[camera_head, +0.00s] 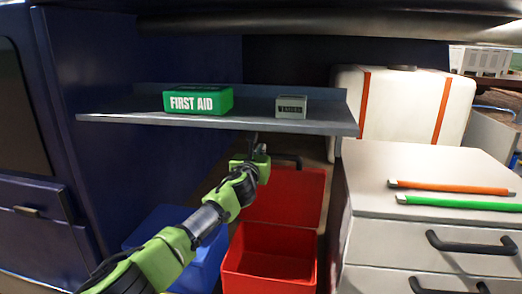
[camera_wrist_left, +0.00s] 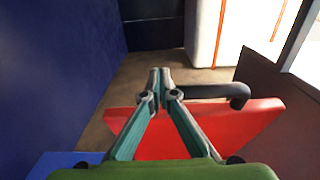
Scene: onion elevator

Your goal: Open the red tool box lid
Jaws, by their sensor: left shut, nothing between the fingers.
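The red tool box (camera_head: 268,270) stands on the floor between the blue bin and the grey drawer cabinet. Its inside shows from above. Its red lid (camera_head: 298,195) stands raised behind the box, open. The lid (camera_wrist_left: 230,125) also shows in the left wrist view, with a dark handle (camera_wrist_left: 215,92) on its far edge. My left gripper (camera_head: 257,143) is above the lid's left part, under the shelf. In the wrist view the fingertips (camera_wrist_left: 160,75) are together and empty, just left of the handle. I cannot tell whether they touch it. My right gripper is out of view.
A shelf (camera_head: 140,118) with a green first aid box (camera_head: 198,100) and a grey washers box (camera_head: 291,106) hangs just above my gripper. A blue bin (camera_head: 160,222) is left of the tool box. The grey drawer cabinet (camera_head: 395,230) is at right.

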